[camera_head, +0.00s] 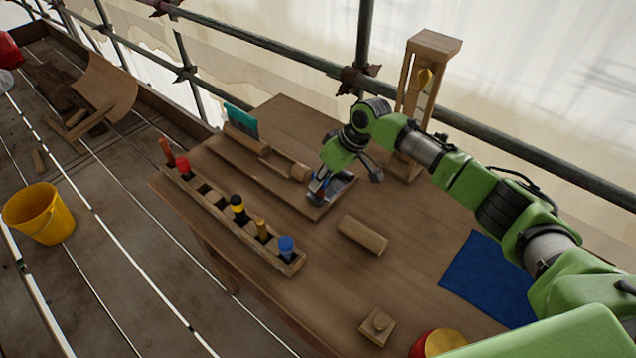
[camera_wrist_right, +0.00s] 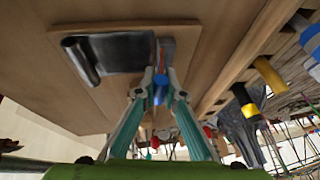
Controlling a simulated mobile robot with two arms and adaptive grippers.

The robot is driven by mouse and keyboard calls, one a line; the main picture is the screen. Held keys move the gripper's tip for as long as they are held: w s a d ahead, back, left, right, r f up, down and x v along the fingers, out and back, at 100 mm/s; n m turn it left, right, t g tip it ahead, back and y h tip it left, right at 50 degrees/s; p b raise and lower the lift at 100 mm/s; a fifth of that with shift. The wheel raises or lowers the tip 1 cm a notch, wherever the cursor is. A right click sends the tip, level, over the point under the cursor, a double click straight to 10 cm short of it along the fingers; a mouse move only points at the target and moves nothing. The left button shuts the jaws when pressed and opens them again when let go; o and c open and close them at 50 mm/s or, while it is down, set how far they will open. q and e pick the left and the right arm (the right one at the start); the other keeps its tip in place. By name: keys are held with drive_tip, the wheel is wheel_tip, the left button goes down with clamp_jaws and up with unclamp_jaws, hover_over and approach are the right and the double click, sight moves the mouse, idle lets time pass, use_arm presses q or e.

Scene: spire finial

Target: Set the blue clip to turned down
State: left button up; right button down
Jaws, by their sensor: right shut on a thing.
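My right gripper (camera_head: 323,187) reaches down over the right end of a wooden board (camera_head: 262,172) on the table. In the right wrist view its two teal fingers (camera_wrist_right: 160,98) are closed together on the small blue clip (camera_wrist_right: 161,84). The fingers hide much of the clip, and I cannot tell whether it is turned up or down. A dark metal plate (camera_wrist_right: 112,52) lies on the board beside the clip; its edge also shows in the head view (camera_head: 342,186) next to the gripper. My left gripper is in neither view.
A wooden rack (camera_head: 218,209) with tools stands along the table's front left edge. A loose wooden cylinder (camera_head: 362,234), a small wooden block (camera_head: 377,326) and a blue cloth (camera_head: 488,279) lie nearby. A tall wooden frame (camera_head: 434,42) stands behind my right arm.

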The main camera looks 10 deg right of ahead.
drive_tip(key=g+y+b, duration=0.1)
drive_tip(key=b, duration=0.2)
drive_tip(key=w+d+f+g+y+b, duration=0.1)
drive_tip(key=y+b, duration=0.1)
drive_tip(key=b, duration=0.1)
drive_tip(key=shift+m, duration=0.4)
drive_tip(key=shift+w+d+r+g+y+b, duration=0.1)
drive_tip(key=shift+d+g+y+b, duration=0.25)
drive_tip(key=shift+b, duration=0.9)
drive_tip(key=shift+a, duration=0.1)
drive_tip(key=c, duration=2.1)
unclamp_jaws()
wheel_tip(320, 180, up, 10)
